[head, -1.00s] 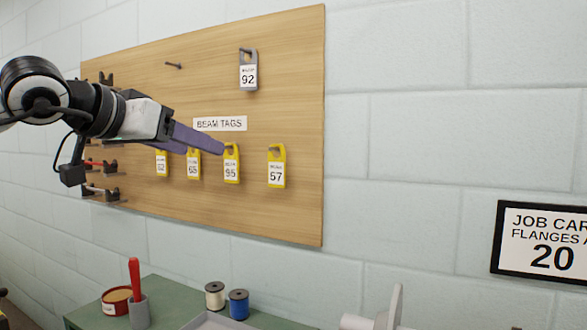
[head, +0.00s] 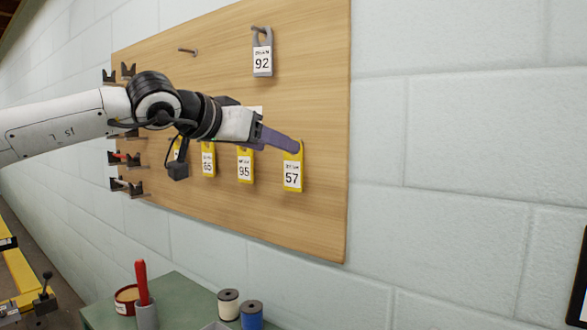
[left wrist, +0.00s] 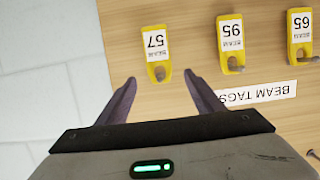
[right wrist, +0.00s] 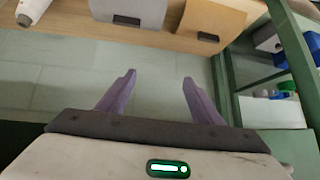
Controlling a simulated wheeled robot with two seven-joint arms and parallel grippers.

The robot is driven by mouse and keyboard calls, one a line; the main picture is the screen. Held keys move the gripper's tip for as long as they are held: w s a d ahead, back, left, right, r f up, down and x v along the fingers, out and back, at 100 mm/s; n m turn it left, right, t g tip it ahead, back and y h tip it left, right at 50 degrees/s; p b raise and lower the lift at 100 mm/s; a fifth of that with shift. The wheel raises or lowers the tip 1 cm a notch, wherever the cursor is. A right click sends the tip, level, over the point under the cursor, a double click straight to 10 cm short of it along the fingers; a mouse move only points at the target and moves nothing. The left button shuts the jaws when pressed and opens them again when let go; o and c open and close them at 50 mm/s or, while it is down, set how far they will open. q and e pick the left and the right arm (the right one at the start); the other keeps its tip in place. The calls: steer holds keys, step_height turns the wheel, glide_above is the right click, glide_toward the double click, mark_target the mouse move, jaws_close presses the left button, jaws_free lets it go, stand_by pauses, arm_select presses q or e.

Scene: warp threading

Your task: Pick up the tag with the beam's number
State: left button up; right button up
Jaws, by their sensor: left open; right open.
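Yellow tags hang on pegs in a row on a wooden board: tag 57 (head: 292,174), tag 95 (head: 245,168) and tag 65 (head: 208,163), with another partly hidden by my arm. A grey tag 92 (head: 262,58) hangs higher up. My left gripper (head: 298,146) is open at the top of tag 57 in the head view. In the left wrist view my left gripper (left wrist: 161,84) has its fingers apart, with tag 57 (left wrist: 155,45) ahead between them and nothing held. My right gripper (right wrist: 158,76) is open and empty, seen only in the right wrist view.
The wooden board (head: 310,225) is on a pale block wall. An empty peg (head: 188,51) is at its upper left. Below, a green surface (head: 185,290) carries a red-handled tool in a grey cup (head: 147,315), a round tin (head: 126,299) and white and blue spools (head: 229,304).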

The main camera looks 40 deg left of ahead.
mark_target(293, 166)
arm_select(q)
steer(key=x, duration=0.5)
steer(key=shift+w+p, duration=0.1)
steer(key=shift+p, duration=0.2)
arm_select(e)
steer(key=shift+w+d+r, duration=0.1)
steer(key=shift+w+r, duration=0.25)
steer(key=shift+r, duration=0.1)
arm_select(q)
steer(key=c, duration=1.1)
arm_select(e)
steer(key=shift+s+f, duration=0.1)
